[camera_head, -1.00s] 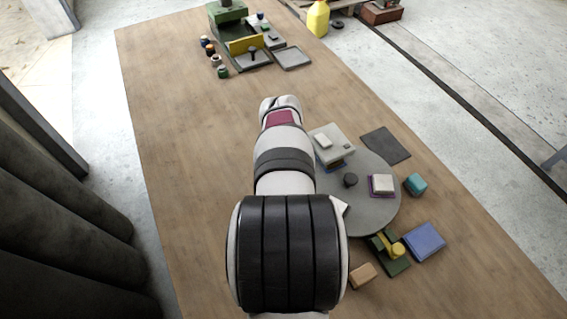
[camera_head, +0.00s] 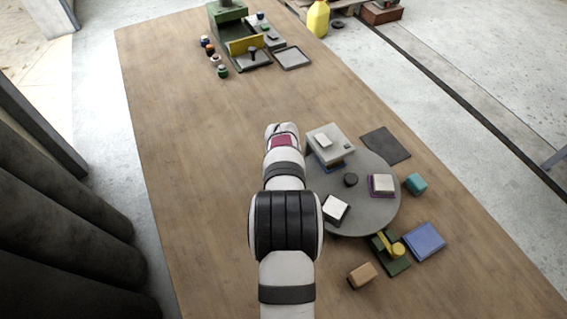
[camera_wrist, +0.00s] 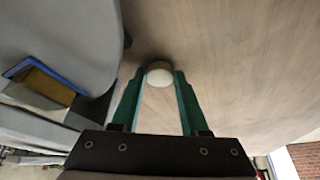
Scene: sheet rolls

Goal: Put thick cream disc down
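The thick cream disc (camera_wrist: 160,78) shows in the wrist view between the tips of my gripper's two teal fingers. My gripper (camera_wrist: 160,74) appears shut on it, with a fingertip against each side. Bare wooden tabletop lies beyond the disc, with a dark shadow close around its far edge. I cannot tell whether the disc touches the table. In the head view my wrist hides the disc and the fingers. The end of my arm is over the wood, just left of the grey round table.
The grey round table (camera_head: 370,215) bears a grey box-like piece (camera_head: 327,140), a white-topped block (camera_head: 336,208), a dark knob and a cream block on purple. A dark mat (camera_head: 386,145), teal block, blue pad and orange block lie around it. Wood to the left is clear.

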